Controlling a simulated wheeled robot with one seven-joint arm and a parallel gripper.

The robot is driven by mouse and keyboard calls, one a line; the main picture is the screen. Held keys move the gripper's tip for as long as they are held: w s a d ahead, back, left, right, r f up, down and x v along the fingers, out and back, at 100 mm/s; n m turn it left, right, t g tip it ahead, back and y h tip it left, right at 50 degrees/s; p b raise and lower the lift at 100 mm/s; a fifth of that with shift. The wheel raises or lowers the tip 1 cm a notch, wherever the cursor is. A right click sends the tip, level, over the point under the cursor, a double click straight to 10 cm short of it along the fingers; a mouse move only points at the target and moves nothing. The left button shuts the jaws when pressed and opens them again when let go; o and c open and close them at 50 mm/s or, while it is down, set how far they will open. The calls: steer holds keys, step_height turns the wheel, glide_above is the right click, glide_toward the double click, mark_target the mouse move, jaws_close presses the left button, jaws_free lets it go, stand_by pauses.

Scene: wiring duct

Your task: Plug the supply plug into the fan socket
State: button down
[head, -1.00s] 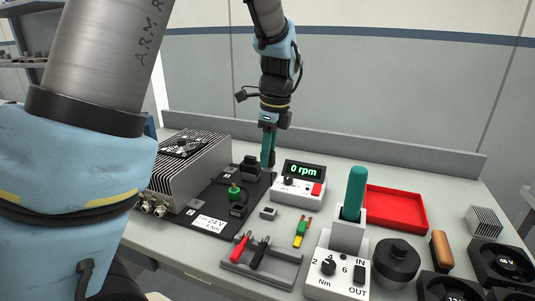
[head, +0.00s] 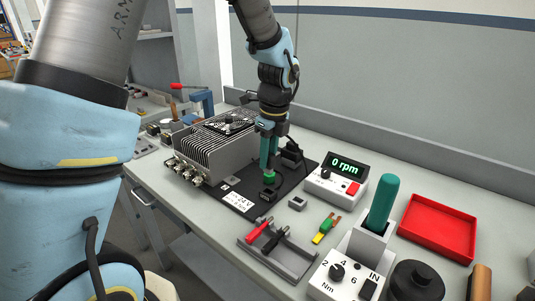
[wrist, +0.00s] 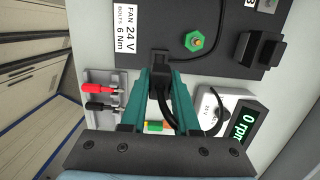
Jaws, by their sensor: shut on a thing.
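My gripper (head: 268,173), with teal fingers, points down above the black board (head: 230,196), close to the green-topped post. In the wrist view, its fingers (wrist: 160,78) are shut on the black supply plug (wrist: 161,84), whose black cable trails back between them. In the head view the plug cannot be made out. The fan socket (head: 268,195) is a small black block near the board's front edge, beside the white 24 V label (head: 240,203). In the wrist view, a dark block (wrist: 159,56) shows just beyond the plug, partly hidden. The fingertips look apart from the socket in the head view.
The green post (wrist: 195,41) and a taller black block (wrist: 259,49) stand on the board. A finned metal box (head: 215,145) stands left, the 0 rpm meter (head: 337,182) right. A tray with red and black probes (head: 277,250) lies in front.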

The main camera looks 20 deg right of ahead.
mark_target(268, 172)
stand_by(0.3)
steer(key=shift+f+b, duration=1.4)
steer(key=shift+f, duration=1.5)
steer(key=shift+p, duration=0.75)
steer(key=shift+f+b, duration=0.75)
steer(key=shift+f, duration=0.55)
steer(key=c, duration=0.6)
jaws_free()
steer(key=shift+r, duration=0.1)
